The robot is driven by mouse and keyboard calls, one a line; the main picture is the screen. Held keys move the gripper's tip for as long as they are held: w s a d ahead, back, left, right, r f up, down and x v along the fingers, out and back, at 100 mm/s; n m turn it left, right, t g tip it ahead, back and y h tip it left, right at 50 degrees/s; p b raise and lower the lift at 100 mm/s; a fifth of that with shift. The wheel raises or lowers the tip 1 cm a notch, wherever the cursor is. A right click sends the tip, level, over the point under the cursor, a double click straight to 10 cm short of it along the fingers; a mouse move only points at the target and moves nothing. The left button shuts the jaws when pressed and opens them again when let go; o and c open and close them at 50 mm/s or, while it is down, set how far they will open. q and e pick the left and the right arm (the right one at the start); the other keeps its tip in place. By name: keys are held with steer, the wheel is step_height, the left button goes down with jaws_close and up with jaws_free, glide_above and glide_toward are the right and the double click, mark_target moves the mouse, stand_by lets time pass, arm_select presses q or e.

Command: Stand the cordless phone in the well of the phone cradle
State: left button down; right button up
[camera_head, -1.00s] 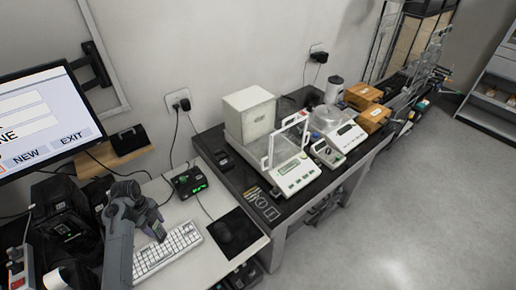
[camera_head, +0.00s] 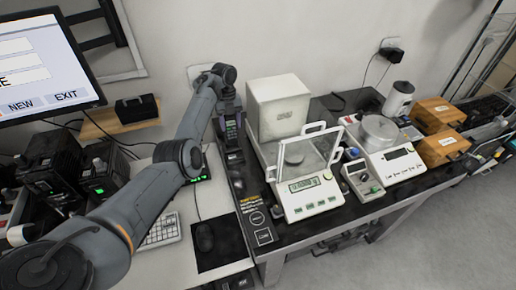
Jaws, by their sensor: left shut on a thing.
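My left gripper (camera_head: 227,106) is at the end of the arm that reaches up from the lower left. It points down over the left end of the black weighing table and is shut on the cordless phone (camera_head: 231,130). The phone is dark, with a small lit screen, and is roughly upright. The dark phone cradle (camera_head: 235,157) is directly below it on the table, near the back left edge. The phone and gripper hide much of the cradle's well, so I cannot tell whether the phone's foot is inside it. My right gripper is not in view.
A white box (camera_head: 279,108) and a balance with a glass shield (camera_head: 312,196) stand right of the cradle. A second balance (camera_head: 390,157) and wooden boxes (camera_head: 436,115) are farther right. The keyboard (camera_head: 160,232) and mouse (camera_head: 204,237) lie on the white desk in front.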

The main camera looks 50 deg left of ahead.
mark_target(230, 130)
arm_select(q)
steer(key=shift+w+a+r, duration=0.45)
steer(key=shift+a+r, duration=0.15)
steer(key=shift+r, duration=0.1)
steer(key=f+b, duration=0.1)
steer(key=a+f+b, duration=0.1)
steer(key=f, duration=0.1)
steer(key=shift+s+a+b, duration=0.1)
steer(key=shift+a+b, duration=0.05)
steer(key=shift+b, duration=0.25)
steer(key=shift+f+b, duration=0.75)
steer(key=shift+f, duration=1.5)
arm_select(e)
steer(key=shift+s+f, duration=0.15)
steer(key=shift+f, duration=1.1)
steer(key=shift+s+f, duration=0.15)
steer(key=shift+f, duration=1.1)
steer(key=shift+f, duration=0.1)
